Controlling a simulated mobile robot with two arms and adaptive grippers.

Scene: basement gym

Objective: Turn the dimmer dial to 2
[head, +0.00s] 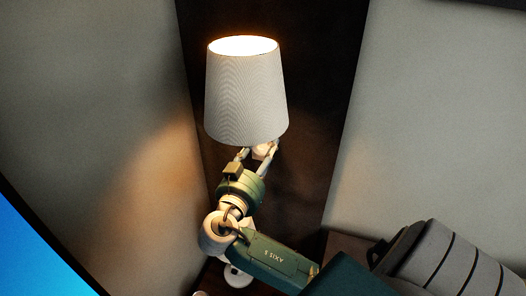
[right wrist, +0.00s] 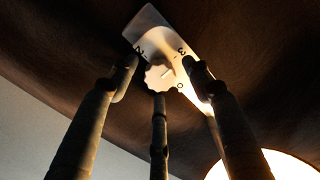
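The dimmer dial (right wrist: 159,77) is a small pale knob with a scalloped edge on a white plate (right wrist: 150,27), seen in the right wrist view. Printed figures 2, 3 and 0 show around it. A short mark on the knob points right and slightly up, toward the side between 3 and 0. My right gripper (right wrist: 160,72) has its three fingers spread around the dial, with gaps at the left and right fingertips. The lower finger overlaps the knob's bottom edge; I cannot tell if it touches. In the head view, the right gripper (head: 257,154) is partly hidden below the lampshade. My left gripper is not in view.
A lit lamp with a pale fabric shade (head: 246,95) stands close in front of the dark wall panel (head: 322,80). Its bright opening also shows in the right wrist view (right wrist: 262,168). A grey ribbed object (head: 455,265) lies at lower right, and a blue screen (head: 30,265) at lower left.

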